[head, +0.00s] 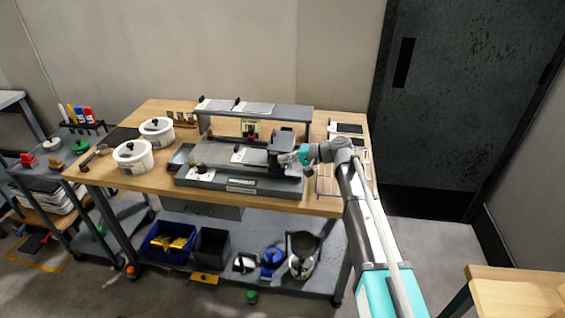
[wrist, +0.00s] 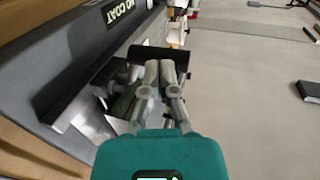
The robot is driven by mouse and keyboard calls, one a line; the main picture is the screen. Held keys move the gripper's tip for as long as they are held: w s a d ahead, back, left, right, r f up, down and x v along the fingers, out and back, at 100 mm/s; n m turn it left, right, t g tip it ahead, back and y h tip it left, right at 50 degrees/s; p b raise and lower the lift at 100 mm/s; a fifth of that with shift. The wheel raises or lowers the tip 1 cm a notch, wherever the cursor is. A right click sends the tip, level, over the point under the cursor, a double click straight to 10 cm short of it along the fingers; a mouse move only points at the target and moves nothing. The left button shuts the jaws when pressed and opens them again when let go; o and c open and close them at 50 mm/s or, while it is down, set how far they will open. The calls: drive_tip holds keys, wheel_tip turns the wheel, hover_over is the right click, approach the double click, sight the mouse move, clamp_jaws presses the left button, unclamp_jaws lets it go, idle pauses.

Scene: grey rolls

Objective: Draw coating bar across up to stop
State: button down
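The grey coating machine (head: 240,184) lies along the front of the wooden bench. A dark upright block (head: 282,142), seemingly the bar carriage, stands near its right end. My gripper (head: 287,158) is at this block, reaching in from the right. In the wrist view the fingers of my gripper (wrist: 159,68) are close together, in front of a dark plate (wrist: 150,53). The fingertips hide what lies between them, so I cannot tell whether they hold anything. The coating bar and the stop cannot be clearly made out. A "NO COAT" label (wrist: 118,9) shows on a grey face.
Two white lidded pots (head: 133,157) (head: 157,132) stand at the bench's left. A grey raised shelf (head: 270,112) spans behind the machine. A wire rack (head: 327,183) lies right of it. A dark door (head: 455,100) is at the right, with bare floor before it.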

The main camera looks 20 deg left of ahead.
drive_tip(key=s+a, duration=0.2)
drive_tip(key=a, duration=0.7)
drive_tip(key=shift+s+a, duration=0.2)
drive_tip(key=shift+a, duration=0.1)
idle(3.5)
drive_tip(key=shift+d, duration=0.1)
drive_tip(key=shift+w+d, duration=0.25)
drive_tip(key=shift+d, duration=0.7)
drive_tip(key=shift+w+d, duration=0.25)
drive_tip(key=shift+d, duration=0.65)
drive_tip(key=s+d+f+t+h+p, duration=0.1)
drive_tip(key=d+h+p, duration=0.1)
drive_tip(key=d, duration=0.7)
drive_tip(key=s+d+f+m+t+h+p, duration=0.1)
drive_tip(key=d+f+h, duration=0.15)
drive_tip(key=d, duration=0.65)
drive_tip(key=s+d+f+t+h+p, duration=0.1)
drive_tip(key=s+d+h+p, duration=0.1)
drive_tip(key=d, duration=0.7)
drive_tip(key=s+d+m+h+p, duration=0.1)
drive_tip(key=s+d+h, duration=0.3)
drive_tip(key=d, duration=0.9)
drive_tip(key=s+d+h+p, duration=0.3)
drive_tip(key=s+d, duration=0.3)
drive_tip(key=d, duration=0.7)
drive_tip(key=shift+s+d+r+m+h, duration=0.15)
drive_tip(key=shift+d+m+h, duration=0.1)
drive_tip(key=shift+m+h, duration=0.15)
